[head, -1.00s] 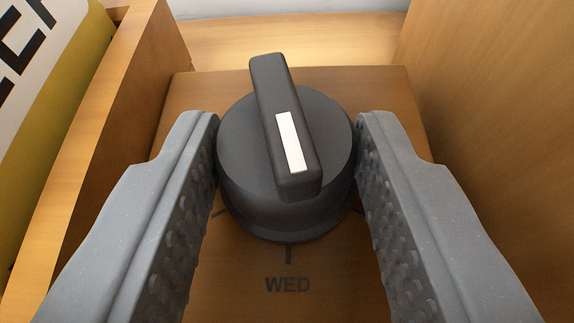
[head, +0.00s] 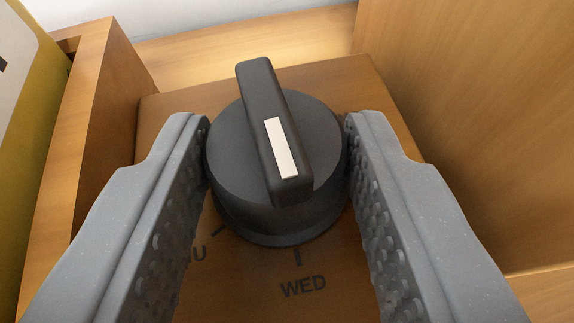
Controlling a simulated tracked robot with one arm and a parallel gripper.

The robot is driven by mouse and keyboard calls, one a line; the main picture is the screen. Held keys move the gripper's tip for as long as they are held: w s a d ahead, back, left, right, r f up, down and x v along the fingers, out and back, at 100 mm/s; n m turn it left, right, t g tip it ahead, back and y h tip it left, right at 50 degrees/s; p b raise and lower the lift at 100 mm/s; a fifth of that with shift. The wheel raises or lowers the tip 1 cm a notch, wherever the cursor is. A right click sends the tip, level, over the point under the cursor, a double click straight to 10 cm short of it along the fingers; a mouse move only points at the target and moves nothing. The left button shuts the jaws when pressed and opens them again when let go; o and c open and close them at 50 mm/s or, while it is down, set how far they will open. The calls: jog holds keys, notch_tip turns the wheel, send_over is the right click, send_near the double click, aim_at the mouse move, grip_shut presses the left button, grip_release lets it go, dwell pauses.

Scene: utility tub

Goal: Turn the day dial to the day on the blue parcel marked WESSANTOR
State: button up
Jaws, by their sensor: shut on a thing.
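The day dial is a round dark-grey knob (head: 230,165) with a raised bar grip (head: 262,90) across it. A white stripe (head: 281,148) runs along the near part of the bar, its lower end pointing roughly at the tick above the WED label (head: 303,287). My gripper (head: 278,122) is shut on the knob, one finger against each side. The blue parcel is not in view.
The dial sits on a wooden block (head: 165,110). A tall wooden panel (head: 470,120) rises close on the right and a wooden wall (head: 95,125) on the left. Beyond the left wall is a white and yellow thing (head: 25,130), cut off by the frame.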

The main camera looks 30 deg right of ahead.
jog(key=shift+w+a+r+m+g+h+p, duration=0.15)
jog(key=shift+a+r+m+g+h+p, duration=0.25)
jog(key=shift+p, duration=1.8)
jog(key=shift+f+p, duration=0.35)
jog(key=shift+p, duration=0.05)
jog(key=o, duration=1)
jog(key=shift+d, duration=0.1)
jog(key=shift+s+f, duration=0.1)
jog(key=shift+s, duration=0.1)
jog(key=shift+h, duration=0.3)
jog(key=v, duration=1.3)
jog(key=shift+s+r+b, duration=0.25)
jog(key=shift+b, duration=0.15)
